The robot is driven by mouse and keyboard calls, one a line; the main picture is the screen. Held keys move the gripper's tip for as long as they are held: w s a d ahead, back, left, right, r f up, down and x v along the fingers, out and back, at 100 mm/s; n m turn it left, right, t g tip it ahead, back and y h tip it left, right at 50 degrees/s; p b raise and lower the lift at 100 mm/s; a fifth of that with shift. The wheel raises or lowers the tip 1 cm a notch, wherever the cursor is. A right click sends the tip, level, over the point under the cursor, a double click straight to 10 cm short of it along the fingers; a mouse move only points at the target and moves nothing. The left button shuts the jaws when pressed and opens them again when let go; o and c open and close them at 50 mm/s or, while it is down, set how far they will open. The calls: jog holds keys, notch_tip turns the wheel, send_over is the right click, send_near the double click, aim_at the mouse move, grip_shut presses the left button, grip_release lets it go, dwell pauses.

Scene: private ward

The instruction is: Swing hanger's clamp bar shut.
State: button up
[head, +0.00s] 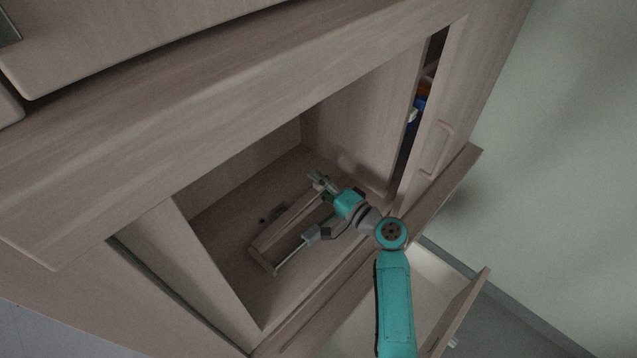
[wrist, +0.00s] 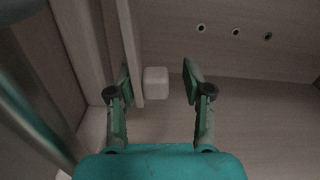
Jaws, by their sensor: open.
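The wooden hanger (head: 262,257) lies in the open cabinet compartment. In the head view, one wooden bar (head: 286,225) slants from its lower left end up towards my gripper (head: 319,182); a thin pale rod (head: 289,257) runs beside it. I cannot tell for sure which part is the clamp bar. In the wrist view, my gripper (wrist: 157,78) is open. A narrow wooden bar (wrist: 128,45) reaches down beside the left finger, and a small white block (wrist: 155,82) shows between the fingers. Whether a finger touches the bar is unclear. My arm hides part of the hanger.
Cabinet walls (head: 355,120) enclose the compartment closely. A narrow gap at the right holds dark and coloured items (head: 420,103), beside a door with a handle (head: 438,150). An open drawer (head: 385,300) lies below. Several holes (wrist: 236,32) mark the wooden surface in the wrist view.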

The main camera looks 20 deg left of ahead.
jog(key=v, duration=1.1)
jog(key=shift+s+d, duration=0.1)
jog(key=shift+d, duration=0.2)
jog(key=shift+s+d, duration=0.1)
